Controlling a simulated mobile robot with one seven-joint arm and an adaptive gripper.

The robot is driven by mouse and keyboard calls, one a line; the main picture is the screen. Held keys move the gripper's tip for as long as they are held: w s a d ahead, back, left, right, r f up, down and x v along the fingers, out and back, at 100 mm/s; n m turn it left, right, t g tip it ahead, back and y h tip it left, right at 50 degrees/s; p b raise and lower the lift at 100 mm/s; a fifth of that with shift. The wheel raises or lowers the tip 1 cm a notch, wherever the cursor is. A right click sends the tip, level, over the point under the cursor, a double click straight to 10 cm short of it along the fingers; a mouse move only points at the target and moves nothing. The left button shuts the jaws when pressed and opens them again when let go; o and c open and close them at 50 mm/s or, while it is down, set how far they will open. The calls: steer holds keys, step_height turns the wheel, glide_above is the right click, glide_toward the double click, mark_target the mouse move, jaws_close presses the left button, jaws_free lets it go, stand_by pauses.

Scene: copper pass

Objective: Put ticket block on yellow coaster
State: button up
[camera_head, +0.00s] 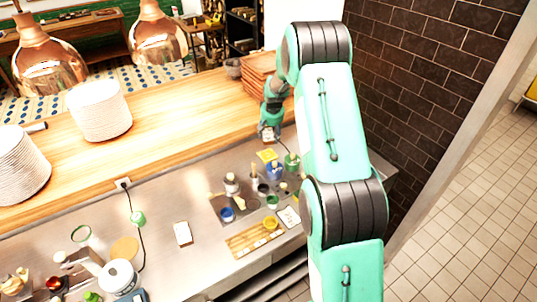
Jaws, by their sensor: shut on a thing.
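My arm reaches away over the steel counter, and my gripper (269,126) is at its far end, beside the wooden shelf's right end. It is shut on a small pale block, which I take to be the ticket block (265,135); the fingers partly cover it.
A blue pot (275,171) and a green pot (292,161) stand close to the coaster. Several small containers and a wooden tray (240,245) are nearer. A white pad (183,233) lies further left. Stacked brown trays (258,75) and a brick wall (430,80) flank the arm.

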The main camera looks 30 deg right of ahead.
mark_target(271, 139)
steer(key=shift+f, duration=3)
steer(key=shift+f, duration=1.9)
steer(key=o, duration=1.2)
steer(key=shift+f, duration=0.15)
steer(key=shift+o, duration=0.2)
steer(key=shift+v, duration=6.15)
